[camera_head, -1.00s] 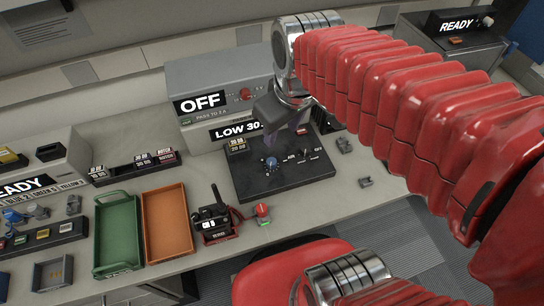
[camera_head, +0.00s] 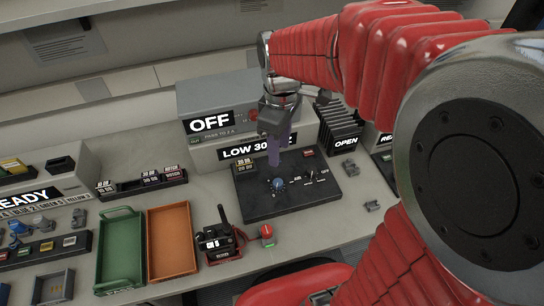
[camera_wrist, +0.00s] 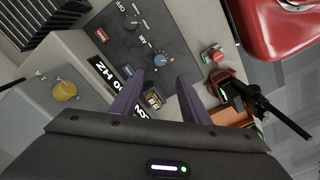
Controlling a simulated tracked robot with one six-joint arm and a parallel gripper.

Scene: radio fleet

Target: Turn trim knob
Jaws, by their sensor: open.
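The blue trim knob (camera_head: 277,184) stands on a black control panel (camera_head: 262,209) on the bench. It also shows in the wrist view (camera_wrist: 161,60), with a dial scale around it. My gripper (camera_head: 276,150) hangs above the back part of the panel, pointing down. In the wrist view its two purple fingers (camera_wrist: 158,92) are apart with nothing between them. The knob lies beyond the fingertips there, apart from them.
A radio in a red charger (camera_head: 217,243), an orange tray (camera_head: 171,242) and a green tray (camera_head: 120,249) are to the left.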

